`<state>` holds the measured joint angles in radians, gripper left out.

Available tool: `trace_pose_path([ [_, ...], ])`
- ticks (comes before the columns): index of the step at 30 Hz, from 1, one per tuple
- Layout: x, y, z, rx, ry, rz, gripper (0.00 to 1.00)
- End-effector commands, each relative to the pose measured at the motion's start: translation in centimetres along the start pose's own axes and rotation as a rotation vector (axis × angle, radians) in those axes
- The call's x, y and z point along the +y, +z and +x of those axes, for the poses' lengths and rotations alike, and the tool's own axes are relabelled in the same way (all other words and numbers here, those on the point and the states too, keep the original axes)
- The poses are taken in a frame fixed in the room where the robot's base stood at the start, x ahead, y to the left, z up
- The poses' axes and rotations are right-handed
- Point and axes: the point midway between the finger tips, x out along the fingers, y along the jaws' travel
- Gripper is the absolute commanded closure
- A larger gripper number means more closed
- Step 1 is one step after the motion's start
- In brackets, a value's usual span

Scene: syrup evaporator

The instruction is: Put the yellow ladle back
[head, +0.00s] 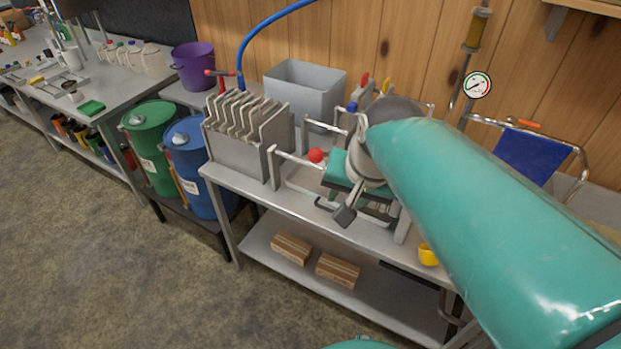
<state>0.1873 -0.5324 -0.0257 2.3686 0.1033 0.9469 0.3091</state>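A small yellow cup-shaped thing (428,254) shows at the front of the metal bench, beside my teal arm. It may be the bowl of the yellow ladle; no handle can be made out. A yellow upright end (387,87) also shows behind my wrist, close to a red one (365,79), and I cannot tell what it belongs to. My gripper (344,213) points down over the bench, left of the yellow cup-shaped thing and apart from it. Its dark fingertip shows, but my wrist and arm hide much of the area, so its opening is unclear.
The metal bench (245,184) carries a finned metal filter press (243,130) and a grey bin (303,92). Wooden blocks (338,269) lie on its lower shelf. Blue (195,165) and green (150,145) drums stand left. A pressure gauge (477,85) is behind. Floor at front left is clear.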

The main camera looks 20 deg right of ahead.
Motion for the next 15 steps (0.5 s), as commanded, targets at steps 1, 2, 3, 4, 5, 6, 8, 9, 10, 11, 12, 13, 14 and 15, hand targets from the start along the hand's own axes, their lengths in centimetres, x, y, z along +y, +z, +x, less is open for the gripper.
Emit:
trace_pose_path([
  [1,-0.9,1.7,-0.6,0.032,-0.011,-0.146,0.64],
  [2,-1.2,2.5,-0.8,0.047,-0.012,-0.223,0.64],
  [3,-1.6,3.4,-1.1,0.067,-0.014,-0.316,0.64],
  [4,-1.8,4.0,-1.2,0.079,-0.015,-0.377,0.64],
  [5,-1.9,4.4,-1.3,0.091,-0.015,-0.430,0.64],
  [6,-2.1,5.0,-1.4,0.104,-0.016,-0.485,0.64],
  [8,-2.2,5.5,-1.5,0.117,-0.015,-0.543,0.64],
  [9,-2.2,5.6,-1.5,0.121,-0.014,-0.564,0.64],
  [10,-2.2,5.7,-1.5,0.122,-0.014,-0.573,0.64],
  [11,-2.2,5.7,-1.5,0.123,-0.014,-0.578,0.64],
  [12,-2.2,5.7,-1.5,0.123,-0.013,-0.579,0.64],
  [13,-2.2,5.7,-1.5,0.123,-0.013,-0.578,0.64],
  [14,-2.2,5.7,-1.5,0.122,-0.013,-0.577,0.64],
  [15,-2.2,5.7,-1.5,0.122,-0.013,-0.576,0.64],
])
